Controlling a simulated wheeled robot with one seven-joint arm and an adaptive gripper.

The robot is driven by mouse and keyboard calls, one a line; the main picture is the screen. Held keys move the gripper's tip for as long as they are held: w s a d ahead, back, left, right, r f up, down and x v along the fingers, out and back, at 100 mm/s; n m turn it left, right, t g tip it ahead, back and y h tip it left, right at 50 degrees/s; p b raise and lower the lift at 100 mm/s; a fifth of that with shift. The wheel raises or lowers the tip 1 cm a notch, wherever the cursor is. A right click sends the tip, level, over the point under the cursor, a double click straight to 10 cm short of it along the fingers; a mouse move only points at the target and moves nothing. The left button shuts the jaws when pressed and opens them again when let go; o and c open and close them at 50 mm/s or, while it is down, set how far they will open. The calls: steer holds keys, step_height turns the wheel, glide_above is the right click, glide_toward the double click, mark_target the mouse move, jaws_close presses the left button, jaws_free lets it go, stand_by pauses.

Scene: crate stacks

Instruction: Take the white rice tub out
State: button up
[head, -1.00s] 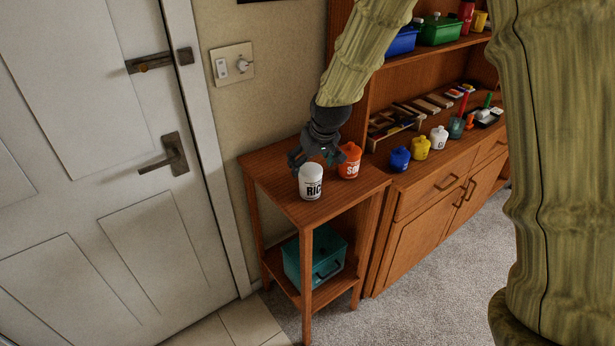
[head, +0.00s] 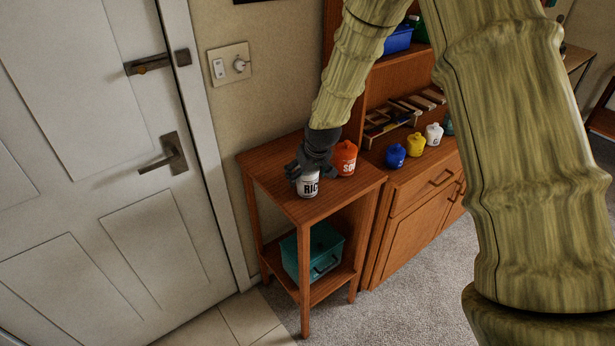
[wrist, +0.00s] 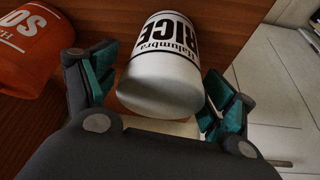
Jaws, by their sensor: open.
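The white rice tub (head: 308,187) stands upright on the small wooden side table (head: 318,205), near its front left. In the wrist view the tub (wrist: 165,75) shows its black RICE lettering and sits between my two open fingers. My gripper (head: 308,174) is at the tub's upper part from behind. In the wrist view one finger of my gripper (wrist: 160,100) is on each side of the tub, and a gap shows at both sides. The tub's top is partly hidden by my gripper in the head view.
An orange tub (head: 344,158) stands just right of my gripper; it also shows in the wrist view (wrist: 25,50). A teal box (head: 313,252) is on the lower shelf. Blue (head: 396,156), yellow (head: 415,145) and white (head: 433,134) jars stand on the cabinet. A door (head: 90,150) is to the left.

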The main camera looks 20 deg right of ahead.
steer(key=shift+x, duration=1.1)
steer(key=shift+c, duration=0.4)
steer(key=c, duration=1)
